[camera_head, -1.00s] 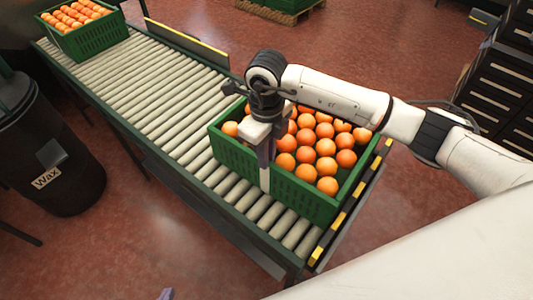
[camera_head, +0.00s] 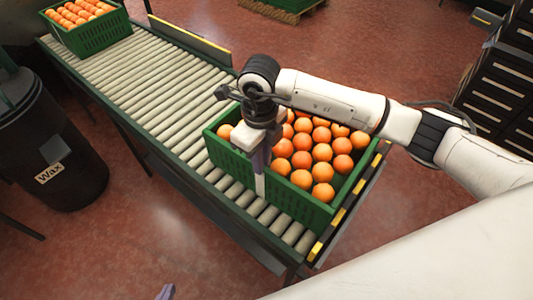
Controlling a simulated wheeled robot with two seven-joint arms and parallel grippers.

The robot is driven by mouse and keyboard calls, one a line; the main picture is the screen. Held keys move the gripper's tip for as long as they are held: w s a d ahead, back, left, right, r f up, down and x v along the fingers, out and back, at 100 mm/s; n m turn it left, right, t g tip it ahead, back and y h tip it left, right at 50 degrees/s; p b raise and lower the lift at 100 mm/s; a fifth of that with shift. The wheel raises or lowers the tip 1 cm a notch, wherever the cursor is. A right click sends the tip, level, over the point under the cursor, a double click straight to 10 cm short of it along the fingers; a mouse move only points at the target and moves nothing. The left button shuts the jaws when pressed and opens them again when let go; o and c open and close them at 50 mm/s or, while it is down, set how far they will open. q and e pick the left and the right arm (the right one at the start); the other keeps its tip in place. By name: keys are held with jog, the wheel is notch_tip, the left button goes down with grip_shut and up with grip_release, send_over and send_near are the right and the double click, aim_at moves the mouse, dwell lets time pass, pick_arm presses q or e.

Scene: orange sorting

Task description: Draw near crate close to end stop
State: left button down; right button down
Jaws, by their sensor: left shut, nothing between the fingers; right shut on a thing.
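The near green crate (camera_head: 222,155), full of oranges, stands on the near end of the roller conveyor. The end stop (camera_head: 340,214), a black and yellow striped bar, runs across that end. A narrow gap shows between crate and stop, wider toward the bottom of the picture. My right gripper (camera_head: 260,176) points down at the crate's front-left wall and is shut on it, one finger showing outside. The arm hides part of the crate and some oranges. Only the tip of my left gripper (camera_head: 165,292) shows at the bottom edge, shut and empty.
Another crate of oranges (camera_head: 95,38) stands at the far end of the conveyor (camera_head: 150,85). The rollers between the crates are clear. A black Wax bin (camera_head: 50,140) stands at left, and dark drawers (camera_head: 500,90) at right. Another crate sits on a pallet behind.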

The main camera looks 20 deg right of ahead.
jog(key=shift+s+a, duration=0.2)
jog(key=shift+a, duration=0.05)
jog(key=c, duration=1.7)
grip_release()
jog(key=shift+d, duration=0.1)
notch_tip(320, 180, up, 10)
jog(key=shift+r+b, duration=0.2)
jog(key=shift+b, duration=0.15)
